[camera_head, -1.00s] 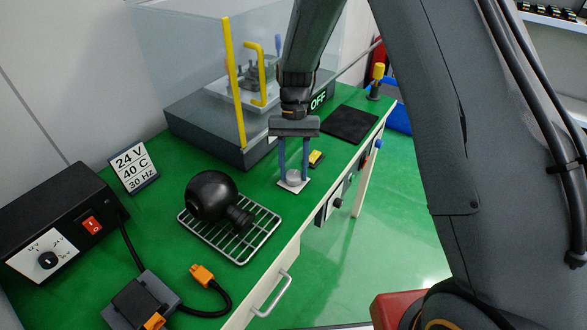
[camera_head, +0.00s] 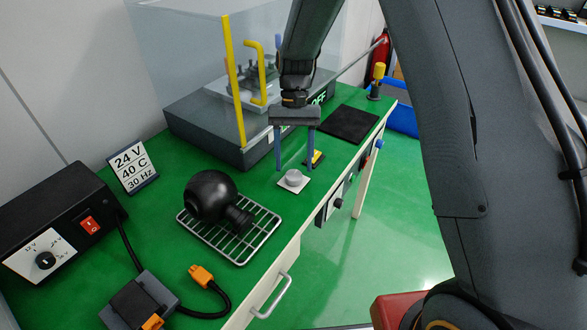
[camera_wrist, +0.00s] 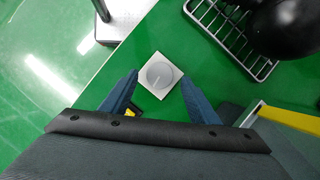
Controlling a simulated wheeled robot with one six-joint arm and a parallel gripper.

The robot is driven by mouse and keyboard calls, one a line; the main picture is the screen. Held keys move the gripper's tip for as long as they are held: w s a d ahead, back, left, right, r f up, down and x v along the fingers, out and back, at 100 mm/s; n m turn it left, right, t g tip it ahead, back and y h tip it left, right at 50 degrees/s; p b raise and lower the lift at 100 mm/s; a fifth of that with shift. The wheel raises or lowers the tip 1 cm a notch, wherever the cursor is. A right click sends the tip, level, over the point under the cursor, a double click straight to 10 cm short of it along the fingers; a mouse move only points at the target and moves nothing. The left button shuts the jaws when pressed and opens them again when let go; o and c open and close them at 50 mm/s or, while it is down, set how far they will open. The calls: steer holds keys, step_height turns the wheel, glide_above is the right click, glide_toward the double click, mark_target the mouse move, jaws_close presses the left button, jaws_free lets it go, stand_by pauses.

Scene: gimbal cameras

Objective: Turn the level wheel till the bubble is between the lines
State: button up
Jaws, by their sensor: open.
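The level wheel (camera_head: 293,178) is a round grey knob on a white square plate at the green bench's front edge. The wrist view shows the wheel (camera_wrist: 158,75) with a pale line pointing to its lower left. My gripper (camera_head: 295,167) is open, its two blue fingers hanging just above the wheel, one to each side and apart from it. A small yellow block (camera_head: 315,158), which looks like the level, lies just behind the wheel. In the wrist view it is partly hidden behind a finger; the bubble and lines are too small to make out.
A black ball-shaped object (camera_head: 210,197) rests on a wire rack (camera_head: 240,247) left of the wheel. A clear-walled case with a yellow post (camera_head: 234,85) stands behind. A black mat (camera_head: 348,124) lies to the right. Control knobs (camera_head: 338,203) line the bench front.

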steer(key=b+v, duration=0.1)
steer(key=v, duration=0.4)
stand_by(0.3)
steer(key=s+d+r+t, duration=0.1)
steer(key=s+d+t, duration=0.1)
steer(key=s+d, duration=0.5)
steer(key=s+d+r+n+t, duration=0.1)
steer(key=s+d+t, duration=0.2)
steer(key=s+d, duration=0.5)
steer(key=s, duration=0.4)
